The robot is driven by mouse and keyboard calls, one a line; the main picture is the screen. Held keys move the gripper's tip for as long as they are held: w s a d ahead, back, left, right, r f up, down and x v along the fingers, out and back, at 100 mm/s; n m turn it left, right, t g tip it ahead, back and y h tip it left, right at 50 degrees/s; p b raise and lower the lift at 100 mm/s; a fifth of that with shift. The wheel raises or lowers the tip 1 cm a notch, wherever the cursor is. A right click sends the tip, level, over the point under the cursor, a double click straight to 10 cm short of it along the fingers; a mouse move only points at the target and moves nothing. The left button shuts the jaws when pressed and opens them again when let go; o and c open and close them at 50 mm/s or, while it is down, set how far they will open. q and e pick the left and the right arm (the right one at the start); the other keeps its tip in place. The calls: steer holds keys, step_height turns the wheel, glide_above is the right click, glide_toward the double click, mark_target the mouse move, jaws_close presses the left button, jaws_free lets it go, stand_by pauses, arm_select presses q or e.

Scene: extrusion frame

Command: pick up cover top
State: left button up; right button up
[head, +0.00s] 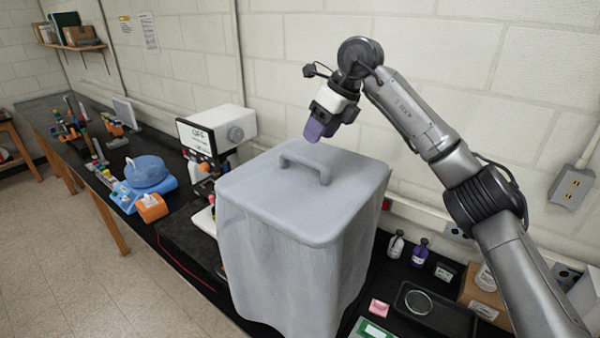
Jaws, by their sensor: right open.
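The cover top (268,202) is a grey slab with rounded edges and a raised bar handle (305,166) on its upper face. It lies on a grey draped cover (285,281) standing on the black bench. My right gripper (316,131) has purple fingers and hangs above the back part of the cover top, a little above and beyond the handle. It is open, holds nothing and appears apart from the handle. My left gripper is not in the head view.
A white instrument (218,131) stands close behind the cover on the left. A blue device (148,172) and an orange dispenser (152,208) are farther left. Small bottles (419,252), a dark tray (434,308) and a pink item (379,307) lie right of the cover. The wall is close behind.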

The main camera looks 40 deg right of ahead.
mark_target(306, 157)
steer(key=shift+x, duration=1.85)
steer(key=p+x, duration=0.2)
steer(key=x, duration=0.2)
steer(key=shift+s, duration=0.1)
steer(key=shift+w+a+f, duration=0.1)
steer(key=shift+w+f, duration=0.1)
steer(key=shift+f, duration=0.4)
steer(key=c, duration=0.7)
jaws_close()
